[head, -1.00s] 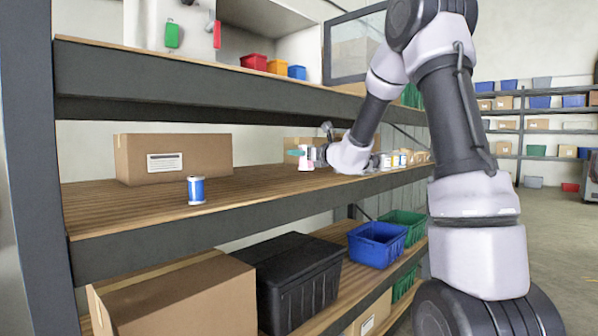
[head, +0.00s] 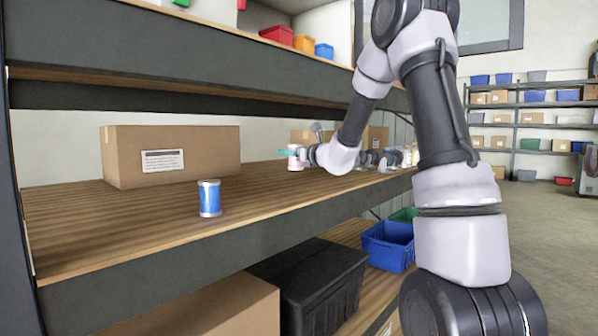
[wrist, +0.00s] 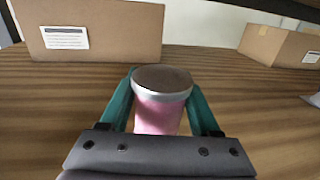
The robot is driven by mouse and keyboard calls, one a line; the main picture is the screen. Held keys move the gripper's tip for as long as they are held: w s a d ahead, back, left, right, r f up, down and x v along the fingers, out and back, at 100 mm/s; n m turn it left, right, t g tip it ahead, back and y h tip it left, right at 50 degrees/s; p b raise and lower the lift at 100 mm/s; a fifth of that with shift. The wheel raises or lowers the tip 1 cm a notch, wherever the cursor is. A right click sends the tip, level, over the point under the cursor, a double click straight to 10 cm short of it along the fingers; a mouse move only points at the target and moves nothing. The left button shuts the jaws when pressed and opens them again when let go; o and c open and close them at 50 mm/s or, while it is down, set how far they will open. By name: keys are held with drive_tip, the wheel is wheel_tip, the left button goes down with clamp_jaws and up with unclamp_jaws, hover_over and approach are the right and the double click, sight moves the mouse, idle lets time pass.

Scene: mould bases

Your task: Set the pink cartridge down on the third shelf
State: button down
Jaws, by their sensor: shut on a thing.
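The pink cartridge (wrist: 160,112) is upright between the two teal fingers of my gripper (wrist: 160,95) in the wrist view. My gripper is shut on it. In the head view the pink cartridge (head: 295,160) shows small at the end of my arm, over the wooden middle shelf (head: 130,220). I cannot tell whether its base touches the shelf, as the gripper body hides its lower part in the wrist view.
A blue and white can (head: 209,198) stands near the shelf's front edge. A large cardboard box (head: 170,155) is behind it. Small containers sit right of my gripper. A blue bin (head: 388,245) and a black crate (head: 310,285) are below. Bare boards lie between the can and my gripper.

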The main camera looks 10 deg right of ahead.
drive_tip(key=shift+f, duration=3.4)
drive_tip(key=shift+f, duration=0.15)
drive_tip(key=shift+c, duration=0.6)
unclamp_jaws()
